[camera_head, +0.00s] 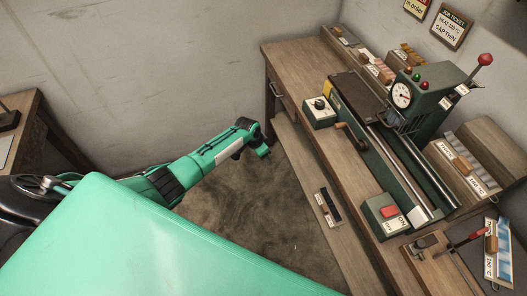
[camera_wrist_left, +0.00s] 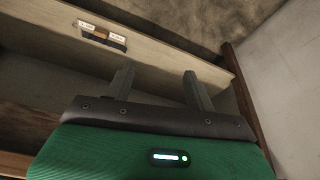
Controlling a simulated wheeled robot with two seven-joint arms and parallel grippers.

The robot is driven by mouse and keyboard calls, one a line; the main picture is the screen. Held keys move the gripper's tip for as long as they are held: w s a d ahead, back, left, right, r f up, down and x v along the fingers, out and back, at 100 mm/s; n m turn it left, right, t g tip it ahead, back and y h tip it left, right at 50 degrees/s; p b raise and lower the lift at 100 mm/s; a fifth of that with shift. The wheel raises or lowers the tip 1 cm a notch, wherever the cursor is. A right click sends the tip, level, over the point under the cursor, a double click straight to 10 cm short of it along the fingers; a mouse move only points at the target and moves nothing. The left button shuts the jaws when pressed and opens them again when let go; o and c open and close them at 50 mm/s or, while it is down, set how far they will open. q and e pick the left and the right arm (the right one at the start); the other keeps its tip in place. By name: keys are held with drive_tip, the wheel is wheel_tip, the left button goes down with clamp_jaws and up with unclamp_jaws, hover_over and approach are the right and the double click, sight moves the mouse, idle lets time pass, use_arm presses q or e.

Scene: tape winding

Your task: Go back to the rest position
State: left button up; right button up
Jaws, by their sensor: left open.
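My left arm comes in from the left in the head view, and its gripper (camera_head: 263,152) hangs over the floor, just left of the workbench's drawer side. In the left wrist view the left gripper (camera_wrist_left: 158,88) has its two fingers spread apart with nothing between them. No object is held. My right gripper is not in either view. The workbench (camera_head: 300,57) carries a green winding machine (camera_head: 428,90) with a round dial and a red-knobbed lever.
A lower shelf (camera_head: 310,205) along the bench holds a small dark labelled item (camera_head: 328,207), also in the wrist view (camera_wrist_left: 101,36). A switch box (camera_head: 386,214) sits on the bench near its front edge. Another wooden table (camera_head: 22,130) stands at left. Bare floor (camera_head: 245,200) lies below my gripper.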

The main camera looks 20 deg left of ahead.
use_arm(q)
drive_tip(key=s+f+n+y, duration=0.2)
drive_tip(key=s+f+n, duration=0.1)
drive_tip(key=s+f, duration=2.25)
drive_tip(key=s+d+f+g, duration=0.1)
drive_tip(key=s+f, duration=0.2)
drive_tip(key=s, duration=1.3)
drive_tip(key=s+d+f+n+g, duration=0.1)
drive_tip(key=s+d+f, duration=0.1)
drive_tip(key=s, duration=1.4)
drive_tip(key=shift+s+f, duration=0.25)
drive_tip(key=shift+f, duration=0.25)
